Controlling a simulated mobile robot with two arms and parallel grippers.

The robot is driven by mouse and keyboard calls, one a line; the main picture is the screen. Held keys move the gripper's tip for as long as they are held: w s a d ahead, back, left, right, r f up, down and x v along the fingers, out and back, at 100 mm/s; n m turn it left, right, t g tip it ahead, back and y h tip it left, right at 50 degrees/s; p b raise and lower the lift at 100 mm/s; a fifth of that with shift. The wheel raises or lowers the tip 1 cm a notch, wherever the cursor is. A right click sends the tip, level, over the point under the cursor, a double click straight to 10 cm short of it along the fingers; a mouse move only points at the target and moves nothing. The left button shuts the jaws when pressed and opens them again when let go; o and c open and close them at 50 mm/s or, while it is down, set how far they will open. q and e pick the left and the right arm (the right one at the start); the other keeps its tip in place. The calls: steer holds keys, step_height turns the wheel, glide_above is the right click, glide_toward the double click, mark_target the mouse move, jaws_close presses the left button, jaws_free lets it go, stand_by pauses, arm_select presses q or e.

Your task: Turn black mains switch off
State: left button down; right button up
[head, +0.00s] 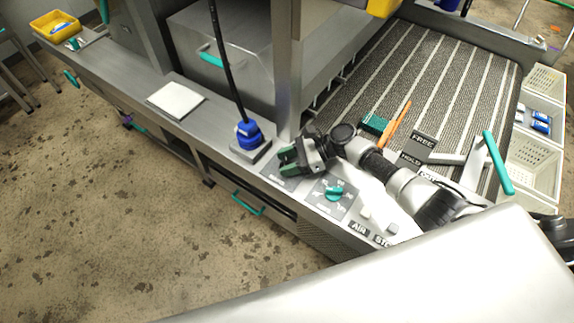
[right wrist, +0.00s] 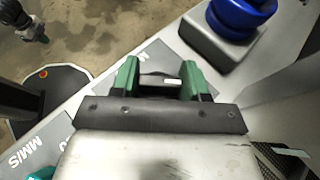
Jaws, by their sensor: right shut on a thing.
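My right gripper (head: 290,157) is over the steel front ledge, between the blue plug and the teal dial. In the right wrist view its green-padded fingers (right wrist: 160,75) are shut on a small dark part with a pale strip, the black mains switch (right wrist: 160,80). The switch sits over a grey label plate (right wrist: 148,60), whose lettering is mostly covered. In the head view the gripper hides the switch, so its exact turn angle cannot be read there.
A blue plug (head: 249,133) with a black cable stands close by on its grey base. A teal dial (head: 334,193) is on a neighbouring plate. A brush with an orange handle (head: 396,124) lies on the ribbed conveyor (head: 440,75). A white pad (head: 175,100) lies further left on the ledge.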

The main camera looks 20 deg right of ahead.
steer(key=shift+n+g, duration=0.3)
steer(key=o, duration=0.9)
steer(key=shift+a, duration=0.1)
steer(key=b+v, duration=0.2)
steer(key=v, duration=0.9)
steer(key=shift+f, duration=0.15)
